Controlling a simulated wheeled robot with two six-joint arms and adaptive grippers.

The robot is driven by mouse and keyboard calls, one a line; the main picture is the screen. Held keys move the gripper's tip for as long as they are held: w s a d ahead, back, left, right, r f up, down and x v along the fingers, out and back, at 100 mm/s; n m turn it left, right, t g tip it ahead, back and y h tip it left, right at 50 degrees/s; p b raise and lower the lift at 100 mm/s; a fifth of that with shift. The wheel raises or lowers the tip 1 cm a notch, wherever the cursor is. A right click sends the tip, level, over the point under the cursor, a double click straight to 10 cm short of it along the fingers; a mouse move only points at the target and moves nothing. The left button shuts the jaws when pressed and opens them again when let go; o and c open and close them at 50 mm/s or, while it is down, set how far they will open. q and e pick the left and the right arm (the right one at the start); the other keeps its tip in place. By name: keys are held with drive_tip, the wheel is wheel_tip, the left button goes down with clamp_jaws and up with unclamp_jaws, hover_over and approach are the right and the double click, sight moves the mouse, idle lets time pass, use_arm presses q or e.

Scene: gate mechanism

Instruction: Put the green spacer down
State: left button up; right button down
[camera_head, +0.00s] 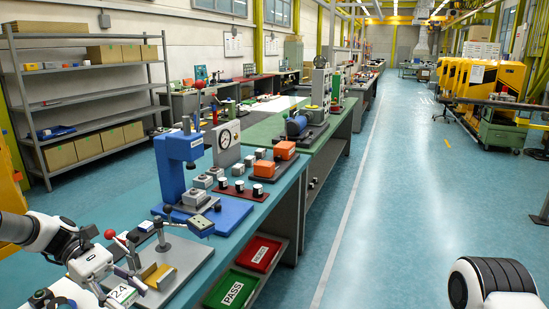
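My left gripper (113,285) is at the lower left, over the near end of the bench, beside a grey metal fixture. A small block with a white face marked 2.4 and a greenish edge, which looks like the green spacer (122,294), sits at its fingertips. The fingers appear closed on it; their contact is partly hidden. The fixture has a grey base (188,256), an upright post with a lever and yellow plates (158,276) right of the spacer. My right arm shows at the lower right, but its gripper is out of view.
A blue press (178,160) stands behind the fixture. A green PASS tray (232,290) and a red tray (259,253) lie on a lower shelf.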

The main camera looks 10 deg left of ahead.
use_arm(q)
drive_tip(key=d+f+n+t+b, duration=0.1)
drive_tip(key=d+f+n+t, duration=0.2)
drive_tip(key=d, duration=0.4)
drive_tip(key=d+f+n+t+b, duration=0.1)
drive_tip(key=d+f+n+t, duration=0.25)
drive_tip(key=d, duration=0.25)
wheel_tip(320, 180, down, 11)
drive_tip(key=s+d+n+t+y, duration=0.1)
drive_tip(key=s+n+t, duration=0.1)
drive_tip(key=n+t, duration=0.2)
drive_tip(key=shift+d+r+t+y, duration=0.15)
drive_tip(key=shift+d+t+y, duration=0.1)
drive_tip(key=shift+t+y, duration=0.25)
